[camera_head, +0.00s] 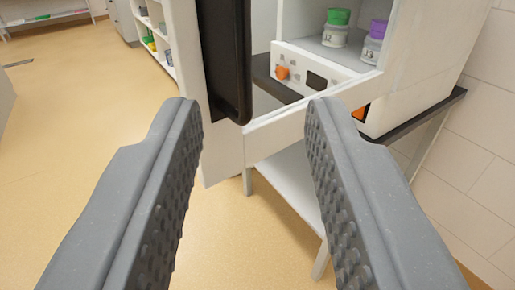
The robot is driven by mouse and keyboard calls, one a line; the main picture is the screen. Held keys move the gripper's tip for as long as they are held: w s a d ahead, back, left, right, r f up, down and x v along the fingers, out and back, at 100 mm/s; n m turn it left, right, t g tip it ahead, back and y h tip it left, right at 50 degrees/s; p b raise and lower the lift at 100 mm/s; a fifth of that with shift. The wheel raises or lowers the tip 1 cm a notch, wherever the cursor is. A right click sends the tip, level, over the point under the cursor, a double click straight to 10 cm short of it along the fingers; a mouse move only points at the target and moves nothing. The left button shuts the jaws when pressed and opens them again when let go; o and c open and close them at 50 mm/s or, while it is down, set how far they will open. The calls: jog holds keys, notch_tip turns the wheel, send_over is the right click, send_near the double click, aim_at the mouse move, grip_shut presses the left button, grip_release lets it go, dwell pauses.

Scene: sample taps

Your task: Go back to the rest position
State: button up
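My gripper (255,115) is open, with its two grey studded fingers wide apart in the lower half of the view. Nothing is held between them. Beyond the fingertips stands a white cabinet with its door (222,148) swung open, and a black handle (231,60) runs down that door. The fingers overlap the lower part of the door in the picture. I cannot tell whether they touch it.
Inside the cabinet stand a green-capped jar (336,28) and a purple-capped jar (373,42). Below them is a white panel with an orange knob (282,72). The cabinet rests on a dark-topped table (425,115). Open floor (80,120) lies left; a tiled wall (485,150) is right.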

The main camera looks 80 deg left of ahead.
jog(key=shift+d, duration=0.5)
jog(key=w+r+t+h+b, duration=0.2)
jog(key=w+r+t, duration=0.4)
jog(key=w+r, duration=0.35)
jog(key=w+d+r+m+t+h+b, duration=0.1)
jog(key=d+r+m+t+h, duration=0.2)
jog(key=r, duration=0.6)
jog(key=w+d+r+m+t+h+b, duration=0.1)
jog(key=d+r+t+h, duration=0.2)
jog(key=r, duration=0.6)
jog(key=w+d+r+m+t+h, duration=0.1)
jog(key=d+r+m+t+h, duration=0.25)
jog(key=r, duration=0.55)
jog(key=s+d+r+m+t+h+b, duration=0.25)
jog(key=s+r+m+h, duration=0.55)
jog(key=s+r, duration=0.5)
jog(key=s+a+f+g+b, duration=0.1)
jog(key=s+a+f+g, duration=0.1)
jog(key=s, duration=0.7)
jog(key=s+a+f+m+g+y+b, duration=0.1)
jog(key=s+a+g, duration=0.1)
jog(key=s, duration=0.8)
jog(key=shift+s+a+f+b, duration=0.3)
jog(key=shift+a+f, duration=0.1)
jog(key=shift+a, duration=0.3)
